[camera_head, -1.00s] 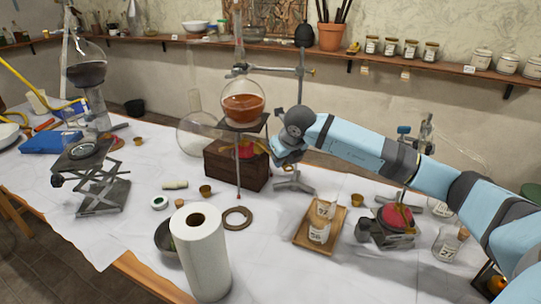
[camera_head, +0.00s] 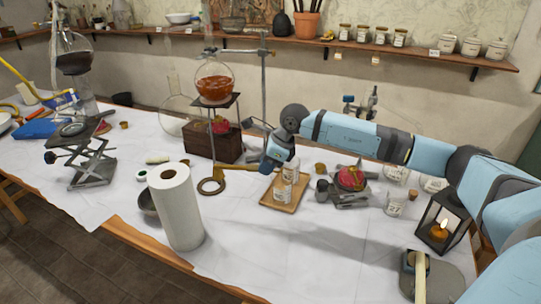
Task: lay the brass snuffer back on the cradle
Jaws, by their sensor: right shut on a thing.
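My right gripper (camera_head: 267,164) is shut on the brass snuffer (camera_head: 237,167), a thin brass-coloured rod that sticks out to its left. The gripper hangs above the white cloth, just behind the wooden tray and right of the dark box under the flask. The snuffer's far end reaches in front of the box. The gripper's fingers are mostly hidden by my wrist. A dark base with a pale bar on it (camera_head: 428,275) stands at the lower right; I cannot tell if it is the cradle. My left gripper is not in view.
A lantern with a lit candle (camera_head: 439,231) stands at the right. The wooden tray (camera_head: 275,207) holds small jars. A round flask of amber liquid (camera_head: 215,82) stands above the dark box (camera_head: 228,147). A paper roll (camera_head: 175,215) stands front left. Cloth at front centre is clear.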

